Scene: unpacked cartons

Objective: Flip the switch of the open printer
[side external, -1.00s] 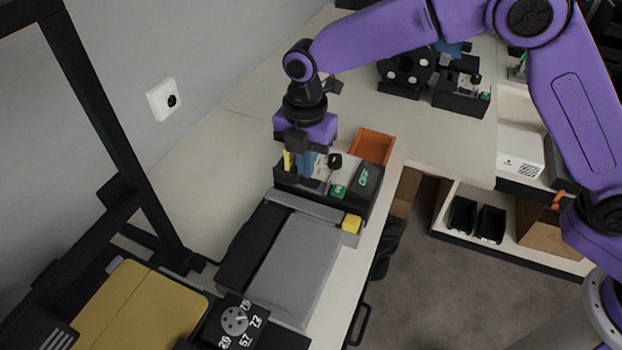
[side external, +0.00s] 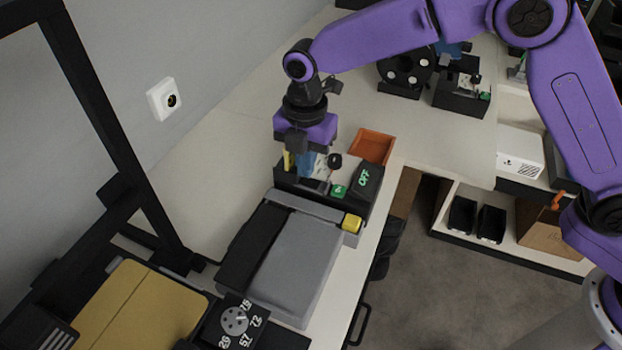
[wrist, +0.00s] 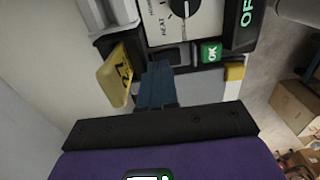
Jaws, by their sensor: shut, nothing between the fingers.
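The near printer (side external: 283,180) is a black machine with a pale panel on the bench. Its screen (side external: 363,176) reads OFF in green, and a green OK button (side external: 339,191) sits beside it. The wrist view shows the pale panel with its dark dial (wrist: 180,8), the OK button (wrist: 210,52) and part of the screen (wrist: 246,14). A yellow tilted piece with dark marking (wrist: 114,76) stands at the panel's left. My gripper (wrist: 157,70) has blue fingers shut and empty, just right of that yellow piece and over the machine's edge. I cannot tell whether they touch.
An orange bin (side external: 372,146) stands behind the printer. A grey and black machine (side external: 298,262) with a yellow button (side external: 352,222) lies in front. A similar black machine (side external: 461,98) stands at the back. Bare bench lies to the left, beside the wall.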

